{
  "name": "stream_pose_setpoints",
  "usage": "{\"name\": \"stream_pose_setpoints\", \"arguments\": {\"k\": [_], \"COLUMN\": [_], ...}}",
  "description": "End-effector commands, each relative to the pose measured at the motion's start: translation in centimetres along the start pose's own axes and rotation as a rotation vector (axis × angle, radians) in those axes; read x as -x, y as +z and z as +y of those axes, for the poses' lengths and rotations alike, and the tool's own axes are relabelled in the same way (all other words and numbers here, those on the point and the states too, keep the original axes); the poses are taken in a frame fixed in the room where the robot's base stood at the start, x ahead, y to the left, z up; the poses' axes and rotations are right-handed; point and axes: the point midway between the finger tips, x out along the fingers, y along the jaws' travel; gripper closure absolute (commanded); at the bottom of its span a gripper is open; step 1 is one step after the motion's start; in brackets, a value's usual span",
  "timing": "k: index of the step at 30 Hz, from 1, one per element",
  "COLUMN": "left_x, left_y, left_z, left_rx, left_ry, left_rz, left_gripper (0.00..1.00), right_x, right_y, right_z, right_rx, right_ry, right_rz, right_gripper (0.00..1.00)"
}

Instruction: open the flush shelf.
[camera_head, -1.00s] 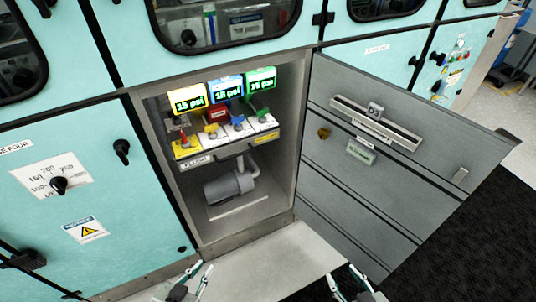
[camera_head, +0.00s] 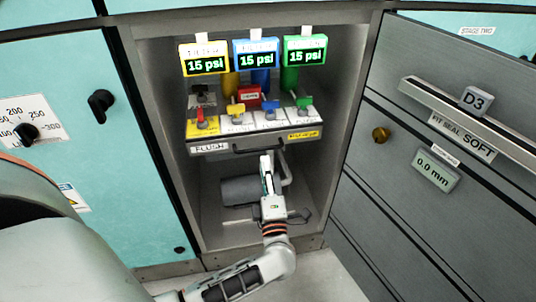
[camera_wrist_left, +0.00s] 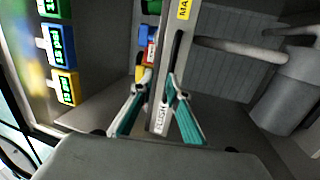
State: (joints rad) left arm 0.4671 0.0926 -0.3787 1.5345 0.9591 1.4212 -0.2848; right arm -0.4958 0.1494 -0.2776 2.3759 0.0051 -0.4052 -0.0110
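The flush shelf (camera_head: 212,148) is a grey pull-out shelf with a "FLUSH" label on its front, inside the open cabinet bay. It carries valve levers below three gauges reading 15 psi. A dark bar handle (camera_head: 304,140) runs along its front; it also shows in the left wrist view (camera_wrist_left: 178,48). My left gripper (camera_head: 266,160) is at the shelf front, by the handle. In the left wrist view its teal fingers (camera_wrist_left: 156,80) are apart, on either side of the shelf front. I cannot tell whether they touch the handle. My right gripper is out of view.
A grey pump-like cylinder with a pipe (camera_head: 238,190) sits below the shelf. The bay's left side wall (camera_head: 150,130) is close to my left arm. Teal panels with knobs are at the left.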

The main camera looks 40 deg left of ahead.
Motion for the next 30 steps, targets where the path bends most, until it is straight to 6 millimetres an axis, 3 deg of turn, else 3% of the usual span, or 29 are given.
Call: {"name": "stream_pose_setpoints", "arguments": {"k": [1, 3, 19, 30], "left_x": [0.1, -0.2, -7.1, -8.2], "left_y": [-0.2, -0.5, -1.1, -1.2], "left_z": [-1.6, -2.2, -2.5, -2.5], "left_rx": [0.011, 0.031, 0.042, 0.044], "left_ry": [-0.028, -0.048, -0.052, -0.052], "left_rz": [0.025, 0.053, 0.069, 0.069], "left_gripper": [0.84, 0.84, 0.84, 0.84], "right_x": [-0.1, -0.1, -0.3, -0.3], "right_y": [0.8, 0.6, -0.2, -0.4], "right_z": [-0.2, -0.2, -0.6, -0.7], "right_rx": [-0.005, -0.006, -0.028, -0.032], "right_ry": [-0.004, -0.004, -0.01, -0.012], "right_rz": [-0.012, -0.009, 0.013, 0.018], "right_gripper": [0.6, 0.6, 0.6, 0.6]}}
